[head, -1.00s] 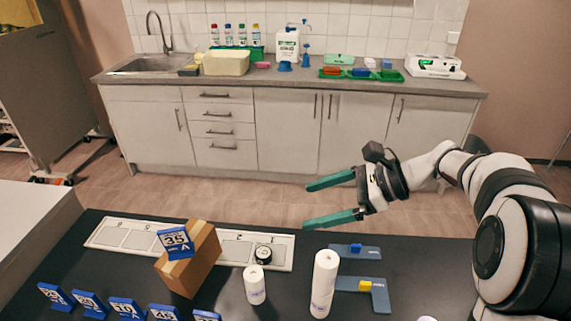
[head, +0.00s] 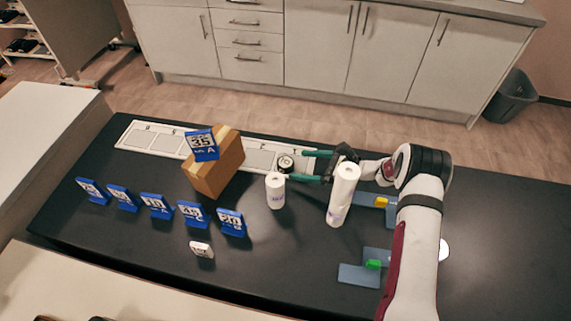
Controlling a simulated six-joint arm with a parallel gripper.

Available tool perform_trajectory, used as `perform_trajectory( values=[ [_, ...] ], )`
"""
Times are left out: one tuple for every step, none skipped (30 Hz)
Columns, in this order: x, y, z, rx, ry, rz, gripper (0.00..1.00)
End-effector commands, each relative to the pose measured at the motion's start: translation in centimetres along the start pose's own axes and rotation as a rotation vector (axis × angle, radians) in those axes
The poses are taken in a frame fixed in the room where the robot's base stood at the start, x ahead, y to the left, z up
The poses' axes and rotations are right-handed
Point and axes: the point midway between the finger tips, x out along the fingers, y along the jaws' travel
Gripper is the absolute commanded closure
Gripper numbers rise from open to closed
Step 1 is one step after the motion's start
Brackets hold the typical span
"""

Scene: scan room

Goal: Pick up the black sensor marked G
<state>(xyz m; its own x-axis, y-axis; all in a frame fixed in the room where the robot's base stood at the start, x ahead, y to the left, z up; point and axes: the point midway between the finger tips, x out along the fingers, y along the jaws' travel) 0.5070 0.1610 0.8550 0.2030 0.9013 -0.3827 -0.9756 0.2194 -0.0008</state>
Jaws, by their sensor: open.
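A small round black sensor (head: 285,161) with a pale ring on top stands on the right part of the white marked strip (head: 127,138). Its letter is too small to read. My gripper (head: 297,165) comes from the right with two teal fingers, open and empty. The fingertips are close to the sensor's right side, one behind and one in front in the head view. I cannot tell whether they touch it or how high they are. A white roll partly hides the palm.
A short white roll (head: 275,191) stands just in front of the sensor. A tall white roll (head: 342,195) stands by my gripper. A cardboard box (head: 224,165) with a blue 35 A sign (head: 202,145) stands left. Several blue signs line the left front.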

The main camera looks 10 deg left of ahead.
Motion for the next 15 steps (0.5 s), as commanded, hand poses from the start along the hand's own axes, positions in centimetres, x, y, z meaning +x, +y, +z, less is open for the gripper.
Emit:
perform_trajectory(
  values=[
    [0.9, 0.1, 0.0, -0.001, 0.000, 0.004, 0.03],
    [1.6, 0.0, 0.0, 0.000, 0.000, 0.004, 0.03],
    [2.5, -0.1, 0.0, -0.001, -0.001, 0.004, 0.03],
    [3.1, -0.1, 0.0, -0.001, 0.000, 0.005, 0.03],
    [3.6, -0.1, 0.0, -0.001, 0.000, 0.004, 0.03],
    [4.2, -0.1, 0.0, 0.000, 0.000, 0.004, 0.03],
    [4.6, -0.1, 0.0, 0.000, 0.000, 0.003, 0.03],
    [4.8, -0.1, 0.0, 0.000, 0.000, 0.003, 0.03],
    [5.0, -0.1, 0.0, 0.000, 0.000, 0.002, 0.03],
    [5.1, -0.2, 0.1, 0.000, 0.000, 0.002, 0.03],
    [5.1, -0.2, 0.1, 0.000, 0.000, 0.001, 0.03],
    [5.1, -0.2, 0.1, 0.000, 0.000, 0.001, 0.03],
    [5.1, -0.2, 0.1, 0.000, 0.000, 0.001, 0.03],
    [5.1, -0.2, 0.1, 0.000, 0.000, 0.001, 0.03],
    [5.0, -0.2, 0.1, 0.000, 0.000, 0.001, 0.05]
  ],
)
